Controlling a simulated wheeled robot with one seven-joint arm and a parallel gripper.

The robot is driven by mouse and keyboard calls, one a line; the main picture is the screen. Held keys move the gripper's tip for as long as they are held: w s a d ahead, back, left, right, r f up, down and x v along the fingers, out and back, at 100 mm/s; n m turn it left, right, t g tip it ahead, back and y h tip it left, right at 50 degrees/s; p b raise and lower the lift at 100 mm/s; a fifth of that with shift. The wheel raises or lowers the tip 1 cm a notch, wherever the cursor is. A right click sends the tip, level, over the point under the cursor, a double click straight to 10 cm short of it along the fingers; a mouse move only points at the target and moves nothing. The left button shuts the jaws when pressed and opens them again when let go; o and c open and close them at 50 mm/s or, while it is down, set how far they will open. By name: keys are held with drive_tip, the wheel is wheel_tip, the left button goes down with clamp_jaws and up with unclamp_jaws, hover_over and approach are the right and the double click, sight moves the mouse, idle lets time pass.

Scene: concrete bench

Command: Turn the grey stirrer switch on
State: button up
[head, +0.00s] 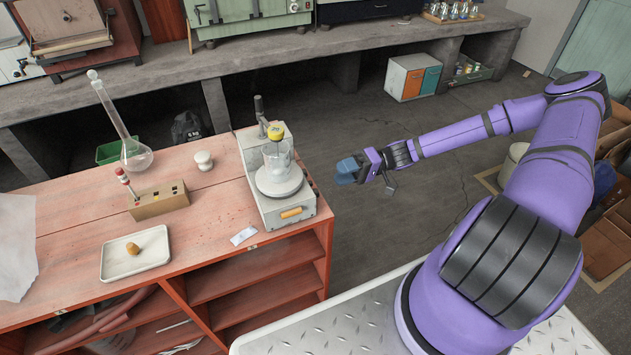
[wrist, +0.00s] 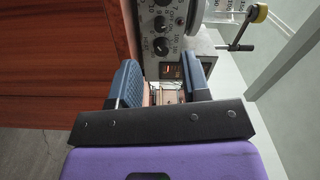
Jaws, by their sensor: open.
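The grey stirrer (head: 264,207) stands at the right edge of the red bench, with a white round plate and a glass beaker (head: 277,158) on top. My gripper (head: 346,170) is open and empty in the air to the right of the stirrer, with a gap between them. In the wrist view, the grey control panel (wrist: 211,52) with several black knobs lies ahead of the open fingers (wrist: 161,78). A small dark switch with a reddish patch (wrist: 172,70) shows between the fingertips, nearer the right one. I cannot tell its position. The head view hides this panel.
A round flask (head: 136,156), a wooden block (head: 158,201), a white jar (head: 204,160) and a white tray (head: 113,265) stand left of the stirrer. A small packet (head: 243,235) lies near the bench's front edge. Open floor lies beneath my gripper.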

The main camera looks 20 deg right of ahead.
drive_tip(key=a, duration=0.8)
drive_tip(key=shift+c, duration=0.3)
